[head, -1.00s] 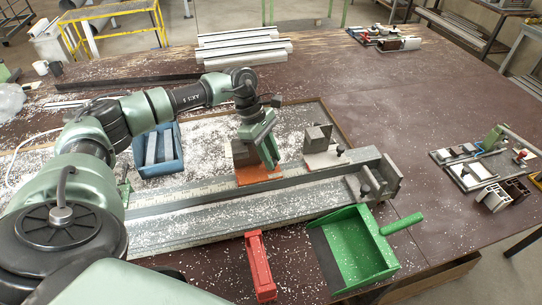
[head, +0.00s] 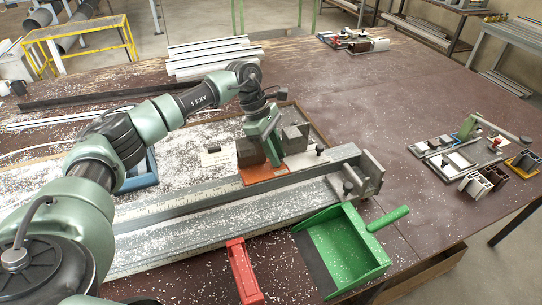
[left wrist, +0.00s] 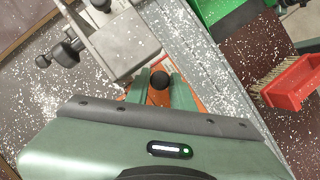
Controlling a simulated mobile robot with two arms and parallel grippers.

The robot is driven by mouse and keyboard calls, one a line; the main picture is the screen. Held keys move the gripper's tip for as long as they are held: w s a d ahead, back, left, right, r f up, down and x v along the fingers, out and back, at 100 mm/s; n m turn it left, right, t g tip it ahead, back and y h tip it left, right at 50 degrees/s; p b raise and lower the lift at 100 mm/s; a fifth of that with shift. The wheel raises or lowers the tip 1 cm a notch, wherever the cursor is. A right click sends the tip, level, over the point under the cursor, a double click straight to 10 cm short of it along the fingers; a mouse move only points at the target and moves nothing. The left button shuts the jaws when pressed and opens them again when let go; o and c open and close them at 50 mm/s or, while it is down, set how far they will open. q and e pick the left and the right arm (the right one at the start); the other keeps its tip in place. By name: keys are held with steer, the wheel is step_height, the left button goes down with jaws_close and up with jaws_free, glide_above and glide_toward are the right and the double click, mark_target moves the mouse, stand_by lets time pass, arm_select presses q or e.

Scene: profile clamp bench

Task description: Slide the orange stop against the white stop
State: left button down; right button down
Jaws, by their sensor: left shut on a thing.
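The orange stop (head: 262,174) has an orange base plate and a dark upright block, and sits on the fence along the long metal profile bed. My left gripper (head: 270,153) is shut on it from above. In the left wrist view its fingers (left wrist: 161,92) stand on both sides of a black knob (left wrist: 159,79). The white stop (head: 298,137), a grey block on a pale plate with a black knob, is just to the right. It fills the upper left of the left wrist view (left wrist: 125,42). The two look very close; I cannot tell whether they touch. My right gripper is out of view.
A bed end plate with clamp screws (head: 368,175) stands right of the stops. A green dustpan (head: 345,250) and a red-handled brush (head: 243,272) lie in front. A blue bin is partly behind my left arm. White chips litter the bed.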

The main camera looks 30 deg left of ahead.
arm_select(q)
steer(key=c, duration=1.2)
jaws_free()
steer(key=shift+r, duration=0.1)
steer(key=shift+c, duration=0.2)
